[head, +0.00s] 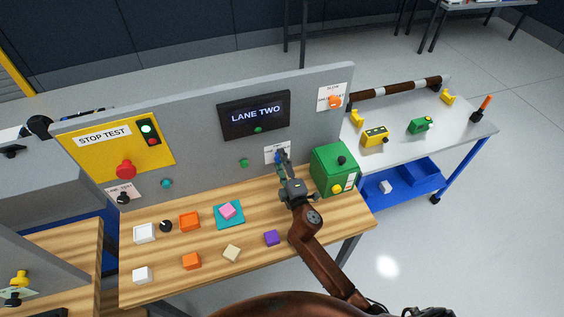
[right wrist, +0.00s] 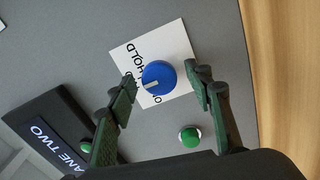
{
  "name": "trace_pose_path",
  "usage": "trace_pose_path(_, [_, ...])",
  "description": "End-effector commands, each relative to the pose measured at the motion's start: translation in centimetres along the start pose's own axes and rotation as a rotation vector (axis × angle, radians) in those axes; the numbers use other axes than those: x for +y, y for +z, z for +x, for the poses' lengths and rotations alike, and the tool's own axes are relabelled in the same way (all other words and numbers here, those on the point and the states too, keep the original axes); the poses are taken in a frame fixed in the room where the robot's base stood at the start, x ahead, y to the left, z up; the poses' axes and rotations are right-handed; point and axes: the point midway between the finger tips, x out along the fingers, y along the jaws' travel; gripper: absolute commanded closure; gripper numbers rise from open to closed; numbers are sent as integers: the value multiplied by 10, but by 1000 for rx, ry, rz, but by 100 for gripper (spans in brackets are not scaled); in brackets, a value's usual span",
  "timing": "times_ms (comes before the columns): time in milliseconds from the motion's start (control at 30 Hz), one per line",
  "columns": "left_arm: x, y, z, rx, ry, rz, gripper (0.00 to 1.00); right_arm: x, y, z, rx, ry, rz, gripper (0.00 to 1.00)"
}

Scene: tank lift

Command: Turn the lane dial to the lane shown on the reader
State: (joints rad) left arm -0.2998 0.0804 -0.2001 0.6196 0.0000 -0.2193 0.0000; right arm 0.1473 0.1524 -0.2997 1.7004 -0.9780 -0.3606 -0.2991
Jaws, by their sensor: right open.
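The reader (head: 255,114) is a dark screen on the grey panel showing "LANE TWO"; its edge also shows in the right wrist view (right wrist: 48,140). A blue dial (right wrist: 160,76) with a white pointer mark sits on a white card (right wrist: 178,45) with "HOLD" printed on it; other print is partly covered. The mark points toward the lower left in the right wrist view. My right gripper (head: 282,160) is open at the dial, a finger on either side with small gaps visible. In the head view the gripper mostly hides the dial. My left gripper is not in view.
A green button (right wrist: 190,136) is close to the dial. A green box (head: 334,172) stands just right of my right gripper. Colored blocks and a teal mat (head: 220,222) lie on the wooden bench. The yellow stop-test plate (head: 95,155) is at the panel's left.

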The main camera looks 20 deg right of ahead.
Motion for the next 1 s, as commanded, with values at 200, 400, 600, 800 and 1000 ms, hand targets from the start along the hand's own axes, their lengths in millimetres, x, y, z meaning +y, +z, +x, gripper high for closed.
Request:
trace_pose_path(200, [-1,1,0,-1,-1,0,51,-1,0,-17,0,-1,1,53])
trace_pose_path(400, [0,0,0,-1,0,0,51,-1,1,-58,-1,-3,2,53])
trace_pose_path(600, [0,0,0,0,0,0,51,-1,1,-96,-1,-2,2,53])
trace_pose_path(800, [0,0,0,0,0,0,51,-1,0,-116,-1,-1,0,53])
trace_pose_path(1000, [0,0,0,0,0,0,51,0,0,-120,0,0,0,53])
